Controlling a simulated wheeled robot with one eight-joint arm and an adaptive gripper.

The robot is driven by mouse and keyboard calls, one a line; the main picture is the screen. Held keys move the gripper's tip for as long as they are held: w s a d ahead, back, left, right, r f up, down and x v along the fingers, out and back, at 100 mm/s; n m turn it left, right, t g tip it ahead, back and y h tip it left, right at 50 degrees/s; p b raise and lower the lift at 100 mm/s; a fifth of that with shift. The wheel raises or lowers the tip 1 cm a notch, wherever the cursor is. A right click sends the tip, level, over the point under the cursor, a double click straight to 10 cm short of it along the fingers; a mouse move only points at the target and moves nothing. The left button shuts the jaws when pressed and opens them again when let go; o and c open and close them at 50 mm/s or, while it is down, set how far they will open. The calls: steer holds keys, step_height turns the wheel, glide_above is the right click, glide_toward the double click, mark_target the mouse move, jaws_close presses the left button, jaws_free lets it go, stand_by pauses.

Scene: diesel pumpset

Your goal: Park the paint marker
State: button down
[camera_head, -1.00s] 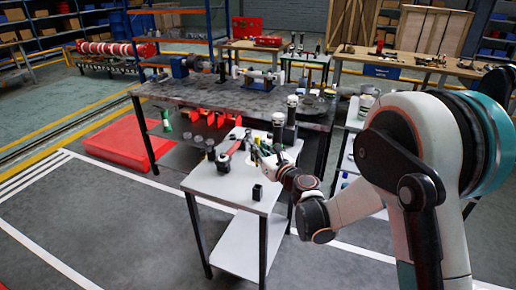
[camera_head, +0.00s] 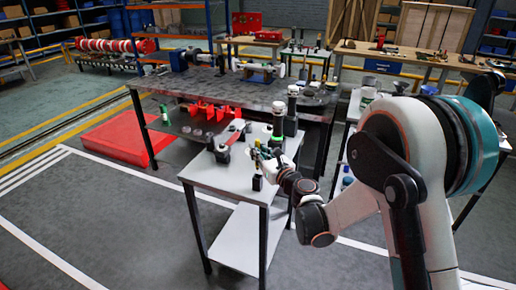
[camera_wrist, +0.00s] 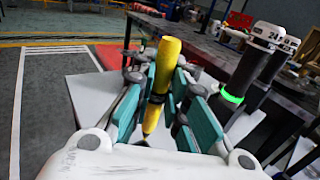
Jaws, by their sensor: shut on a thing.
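The paint marker (camera_wrist: 168,62) is a yellow stick with a dark band and a narrow lower end. It stands nearly upright, slightly tilted, between the teal pads of my gripper (camera_wrist: 158,88) in the wrist view. My gripper is shut on it. In the head view my gripper (camera_head: 266,158) is over the front right part of the small white table (camera_head: 215,176). A small black block (camera_head: 257,184) stands near that table's front corner, just below the gripper. I cannot tell whether the marker touches it. The block is not clear in the wrist view.
Dark cylinders with white tops (camera_head: 292,104) stand just behind the gripper; one has a glowing green ring (camera_wrist: 232,97) in the wrist view. A red-handled tool (camera_head: 233,134) and dark pieces lie at the table's back left. The dark workbench (camera_head: 200,92) is behind.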

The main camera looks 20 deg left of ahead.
mark_target(258, 167)
steer(key=shift+f, duration=3.35)
steer(key=shift+f, duration=0.9)
steer(key=c, duration=1.5)
jaws_free()
step_height(258, 167, up, 10)
steer(key=shift+f, duration=0.1)
